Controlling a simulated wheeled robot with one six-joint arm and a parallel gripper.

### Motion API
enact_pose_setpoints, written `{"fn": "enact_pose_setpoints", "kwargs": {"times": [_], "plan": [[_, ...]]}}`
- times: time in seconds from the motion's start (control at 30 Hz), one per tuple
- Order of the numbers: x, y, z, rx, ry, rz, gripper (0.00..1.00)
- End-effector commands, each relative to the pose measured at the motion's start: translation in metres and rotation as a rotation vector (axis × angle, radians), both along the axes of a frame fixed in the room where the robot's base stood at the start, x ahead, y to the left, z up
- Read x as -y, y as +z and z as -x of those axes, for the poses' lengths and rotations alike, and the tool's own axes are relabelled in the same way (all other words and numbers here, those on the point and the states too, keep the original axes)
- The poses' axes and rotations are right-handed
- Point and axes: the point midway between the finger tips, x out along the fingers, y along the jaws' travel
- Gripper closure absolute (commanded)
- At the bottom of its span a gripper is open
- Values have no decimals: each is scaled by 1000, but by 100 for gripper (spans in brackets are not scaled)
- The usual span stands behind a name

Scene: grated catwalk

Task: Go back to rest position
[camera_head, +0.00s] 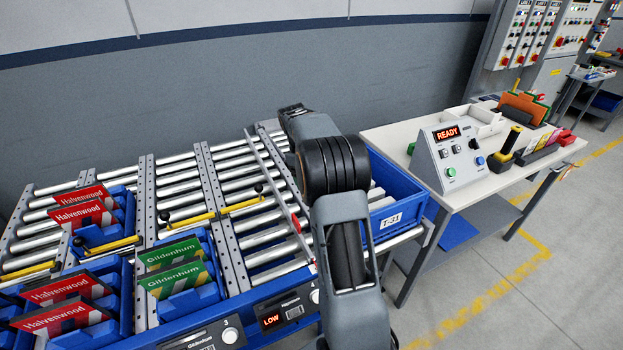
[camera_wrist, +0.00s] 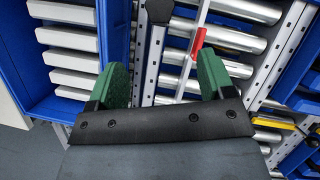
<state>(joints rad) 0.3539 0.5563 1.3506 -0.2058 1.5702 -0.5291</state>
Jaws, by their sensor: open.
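My gripper (camera_wrist: 164,82) shows in the wrist view with its two green fingers wide apart and nothing between them. It hangs over the roller rack, beside a blue bin. In the head view my arm reaches out over the right end of the roller conveyor (camera_head: 183,177), and it hides the gripper's fingers there. The blue tote (camera_head: 398,189) labelled T-31 stands right of the arm, partly covered by it. In the wrist view the blue bin (camera_wrist: 117,35) with white bars (camera_wrist: 73,60) lies left of the fingers.
Blue bins with red Halvenwood cards (camera_head: 82,214) and green Gildenhum cards (camera_head: 176,281) sit on the conveyor at the left. A white table (camera_head: 478,182) with a control box reading READY (camera_head: 447,158) stands at the right. Open floor (camera_head: 500,290) lies in front of it.

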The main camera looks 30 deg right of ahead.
Motion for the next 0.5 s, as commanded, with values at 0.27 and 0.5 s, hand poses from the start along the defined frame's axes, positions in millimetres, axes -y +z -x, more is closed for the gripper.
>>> {"fn": "enact_pose_setpoints", "kwargs": {"times": [0.27, 0.5], "plan": [[0, 0, 0, 0, 0, 0, 25], [1, -3, -6, 39, -45, 26, 25]]}}
